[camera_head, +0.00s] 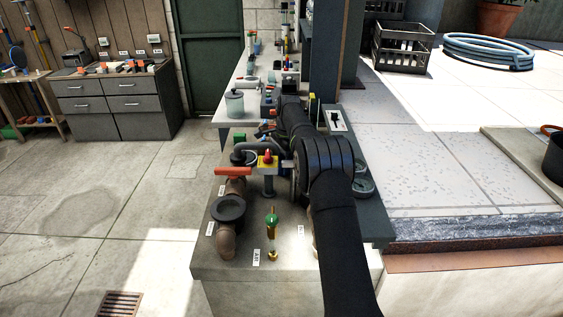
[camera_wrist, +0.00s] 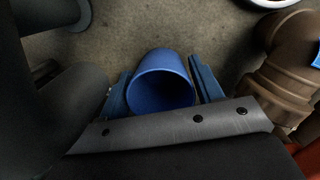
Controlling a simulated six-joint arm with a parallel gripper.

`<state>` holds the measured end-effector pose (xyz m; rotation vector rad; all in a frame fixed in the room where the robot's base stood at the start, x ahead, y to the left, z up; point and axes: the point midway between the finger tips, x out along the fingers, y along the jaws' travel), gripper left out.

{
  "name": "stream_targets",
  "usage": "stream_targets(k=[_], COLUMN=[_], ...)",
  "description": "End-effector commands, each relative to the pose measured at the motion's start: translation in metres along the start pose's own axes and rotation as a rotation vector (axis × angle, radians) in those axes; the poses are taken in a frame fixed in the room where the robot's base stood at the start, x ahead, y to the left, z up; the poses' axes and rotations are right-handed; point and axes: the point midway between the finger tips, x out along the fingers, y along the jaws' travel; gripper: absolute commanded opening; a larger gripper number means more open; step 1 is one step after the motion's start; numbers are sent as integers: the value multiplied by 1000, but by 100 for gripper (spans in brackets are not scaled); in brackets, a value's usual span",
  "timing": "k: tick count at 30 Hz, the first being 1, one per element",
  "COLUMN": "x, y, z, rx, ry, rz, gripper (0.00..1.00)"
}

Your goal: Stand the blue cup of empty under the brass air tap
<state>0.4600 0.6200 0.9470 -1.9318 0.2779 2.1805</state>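A plain blue cup (camera_wrist: 160,85) shows in the wrist view, its round mouth toward the camera and its inside dark. My gripper (camera_wrist: 160,68) has one blue finger on each side of the cup, very close to its wall. I cannot tell whether both fingers touch it. The cup does not show in the head view, where my dark arm covers the middle of the bench. I cannot surely pick out the brass air tap; a small brass fitting (camera_head: 272,255) and a yellow fitting with a red knob (camera_head: 267,163) stand on the bench.
A brown pipe elbow (camera_wrist: 288,45) is right of the cup in the wrist view. The bench (camera_head: 220,266) also bears a pipe with an orange-red handle (camera_head: 233,171), a green and amber upright piece (camera_head: 271,220) and round gauges (camera_head: 362,187). A jar (camera_head: 235,103) stands farther back.

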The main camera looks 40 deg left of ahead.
Motion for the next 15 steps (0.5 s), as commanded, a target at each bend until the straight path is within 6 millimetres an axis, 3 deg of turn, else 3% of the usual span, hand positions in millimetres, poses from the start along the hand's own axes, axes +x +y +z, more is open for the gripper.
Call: stream_targets(k=[2,11,15], x=[0,-2,-13], y=[0,0,0], z=[0,0,0], rx=[0,0,0], ry=[0,0,1], rz=[0,-1,-3], gripper=[76,76,76])
